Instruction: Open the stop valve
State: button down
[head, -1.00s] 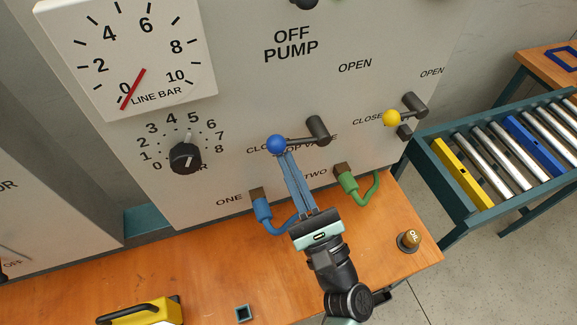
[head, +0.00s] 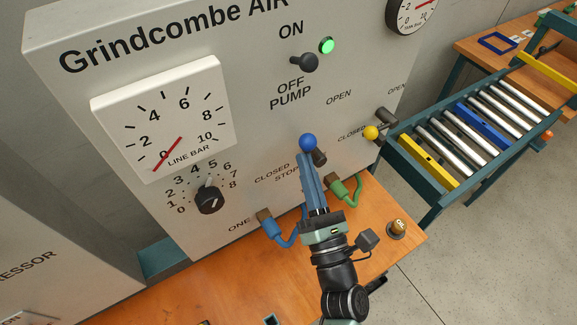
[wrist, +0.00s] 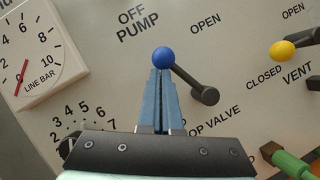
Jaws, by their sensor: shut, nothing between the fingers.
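The stop valve has a lever with a blue ball knob (head: 308,142) on a dark pivot (head: 319,158). In the wrist view, the blue ball (wrist: 163,57) sits up and left of the dark pivot (wrist: 206,95), so the lever is tilted between the CLOSED and OPEN labels. My gripper (head: 306,160) is shut and empty. In the wrist view, its fingertips (wrist: 160,72) are right at the underside of the ball and seem to touch it. The fingers partly hide the valve's lettering in the head view.
A yellow-knobbed vent lever (head: 371,132) stands at CLOSED to the right. A blue hose (head: 283,236) and a green hose (head: 349,190) are below the panel. The line gauge (head: 170,120) reads near zero. A green lamp (head: 327,46) is lit beside the pump switch (head: 305,62).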

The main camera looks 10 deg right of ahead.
aim_at(320, 156)
jog(key=shift+w+d+r+m+h+p, duration=0.2)
jog(key=shift+d+r+m+h+p, duration=0.1)
jog(key=shift+d+r+m+p, duration=0.2)
jog(key=shift+w+d+r+m+h+p, duration=0.15)
jog(key=shift+d+r+m+h+p, duration=0.25)
jog(key=shift+d+m, duration=0.2)
jog(key=shift+d, duration=0.1)
